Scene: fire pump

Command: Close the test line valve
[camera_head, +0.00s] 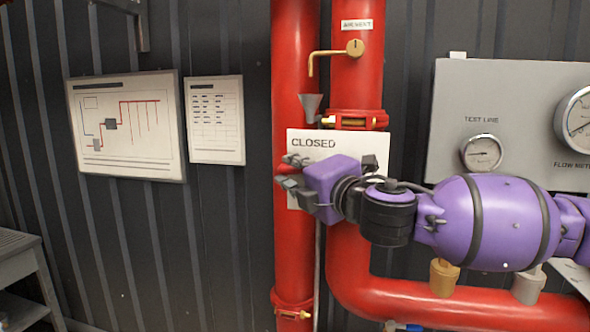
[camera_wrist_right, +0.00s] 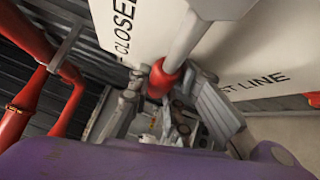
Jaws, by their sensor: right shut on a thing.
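The test line valve's lever shows in the right wrist view as a grey rod (camera_wrist_right: 186,38) with a red end (camera_wrist_right: 163,78). Behind it is a white sign plate (camera_wrist_right: 240,45) reading "CLOSED" and, partly covered, "…ST LINE". My right gripper (camera_wrist_right: 168,100) is shut on the red end, with one finger on each side. In the head view my right gripper (camera_head: 287,173) reaches in from the right, in front of the "CLOSED" plate (camera_head: 338,145) and the left red pipe. There my gripper and arm hide the lever and much of the plate. My left gripper is not in view.
Two red vertical pipes (camera_head: 293,80) stand before a dark ribbed wall. A brass lever (camera_head: 335,52) sits above the plate. A gauge panel (camera_head: 460,95) is at right.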

